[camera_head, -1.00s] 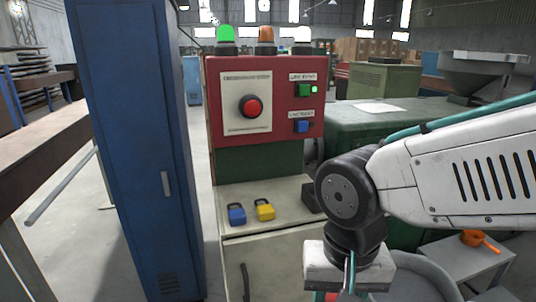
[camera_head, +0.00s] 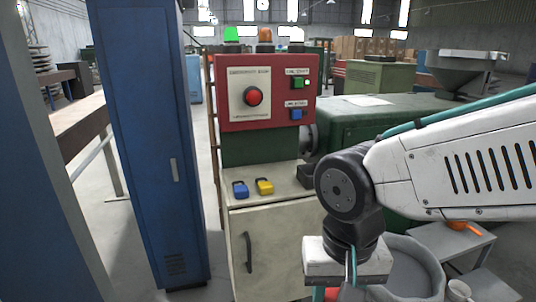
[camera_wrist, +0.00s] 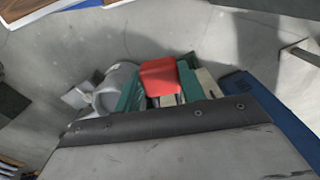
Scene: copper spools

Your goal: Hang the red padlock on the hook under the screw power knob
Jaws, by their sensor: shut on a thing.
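The red padlock (camera_wrist: 160,76) is held between the teal fingers of my gripper (camera_wrist: 160,88) in the wrist view. In the head view my gripper hangs at the bottom, right of the control cabinet, and only a bit of red (camera_head: 332,293) shows at the frame's lower edge. The red control panel (camera_head: 237,120) carries a red round knob (camera_head: 253,96), a green button (camera_head: 297,83) and a blue button (camera_head: 296,114). Their labels are too small to read surely. I cannot make out a hook on the panel.
A blue padlock (camera_head: 240,189) and a yellow padlock (camera_head: 265,187) lie on the cream cabinet's ledge (camera_head: 250,202). A tall blue cabinet (camera_head: 150,150) stands left. A grey bin (camera_head: 425,270) and small table (camera_head: 460,240) are at right.

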